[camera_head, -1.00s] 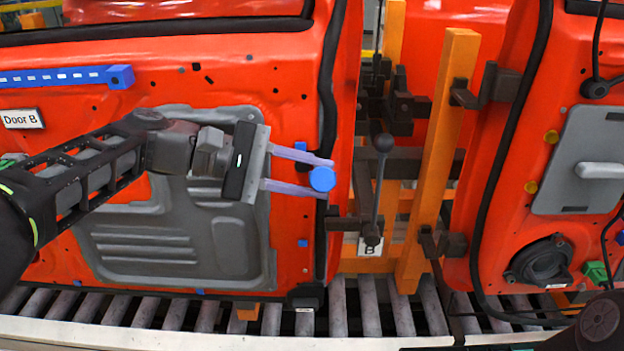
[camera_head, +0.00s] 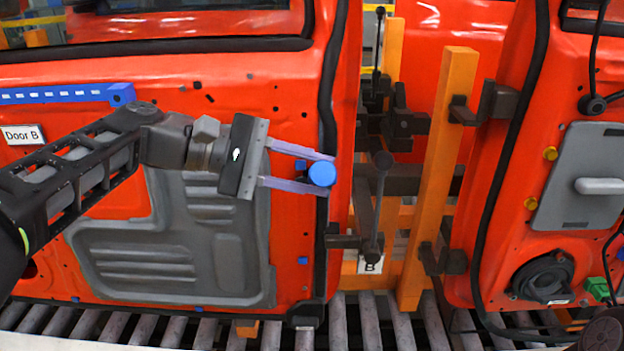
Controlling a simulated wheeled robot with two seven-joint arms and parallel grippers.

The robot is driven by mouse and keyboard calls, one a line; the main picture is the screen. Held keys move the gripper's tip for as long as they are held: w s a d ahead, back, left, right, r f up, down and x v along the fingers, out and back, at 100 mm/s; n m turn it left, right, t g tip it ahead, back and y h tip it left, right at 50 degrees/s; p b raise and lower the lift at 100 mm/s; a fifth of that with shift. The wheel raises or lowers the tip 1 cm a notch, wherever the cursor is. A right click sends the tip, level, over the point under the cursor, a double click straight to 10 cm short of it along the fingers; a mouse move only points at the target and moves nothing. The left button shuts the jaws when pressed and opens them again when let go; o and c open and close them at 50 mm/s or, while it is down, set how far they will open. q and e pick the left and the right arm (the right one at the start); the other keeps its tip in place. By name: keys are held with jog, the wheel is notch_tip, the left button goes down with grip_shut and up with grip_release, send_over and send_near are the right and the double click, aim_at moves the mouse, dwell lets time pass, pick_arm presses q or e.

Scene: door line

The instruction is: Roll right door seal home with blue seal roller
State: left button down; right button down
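The blue seal roller (camera_head: 322,172) is at the tips of my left gripper (camera_head: 318,172). The two pale purple fingers reach it from the left, one above and one below, and appear closed on it. The roller lies over the black seal (camera_head: 328,110) that runs down the right edge of the red Door B (camera_head: 150,75). The roller hides a short stretch of this seal. I cannot tell whether the roller presses on it. My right gripper does not show in the view.
An orange post (camera_head: 440,180) with dark clamps and a lever with a ball knob (camera_head: 383,160) stand right of the seal. A second red door (camera_head: 515,130) with its own black seal is at the right. Rollers of a conveyor (camera_head: 340,325) run below.

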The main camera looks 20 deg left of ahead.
pick_arm(q)
jog(key=shift+r, duration=3.85)
